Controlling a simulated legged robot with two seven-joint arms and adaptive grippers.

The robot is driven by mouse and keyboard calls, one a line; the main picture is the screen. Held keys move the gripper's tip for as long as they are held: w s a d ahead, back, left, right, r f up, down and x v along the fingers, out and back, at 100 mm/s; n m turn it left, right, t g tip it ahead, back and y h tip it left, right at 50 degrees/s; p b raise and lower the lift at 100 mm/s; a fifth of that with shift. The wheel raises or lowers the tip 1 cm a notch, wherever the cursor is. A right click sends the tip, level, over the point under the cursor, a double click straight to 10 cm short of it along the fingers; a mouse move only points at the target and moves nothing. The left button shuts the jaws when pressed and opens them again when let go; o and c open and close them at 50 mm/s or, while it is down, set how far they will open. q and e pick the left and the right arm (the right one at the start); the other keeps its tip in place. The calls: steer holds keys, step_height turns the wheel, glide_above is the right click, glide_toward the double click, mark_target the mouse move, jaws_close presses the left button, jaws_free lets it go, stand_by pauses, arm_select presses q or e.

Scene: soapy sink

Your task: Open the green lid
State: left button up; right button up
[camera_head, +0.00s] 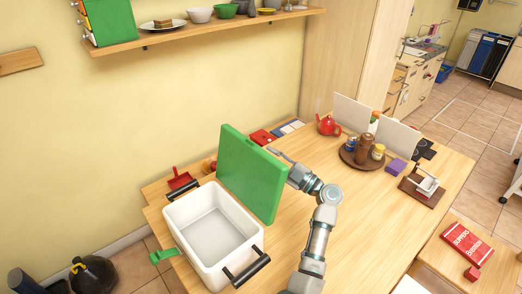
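The green lid (250,175) stands raised, roughly upright, along the right-hand edge of a white cooler box (185,243). The box is open at the top and its inside looks empty. A green latch (163,256) sticks out at its left side. My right arm comes in from the bottom, and my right gripper (276,153) is at the right of the lid, close to its upper right edge. The gripper is partly hidden by the lid; I cannot tell whether it touches the lid or how far its fingers are apart. My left gripper is not in view.
The wooden table holds a red teapot (328,125), a round brown tray (350,158) with jars, and a purple block (396,166). A red scoop (180,179) lies behind the box. A shelf (200,36) hangs above.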

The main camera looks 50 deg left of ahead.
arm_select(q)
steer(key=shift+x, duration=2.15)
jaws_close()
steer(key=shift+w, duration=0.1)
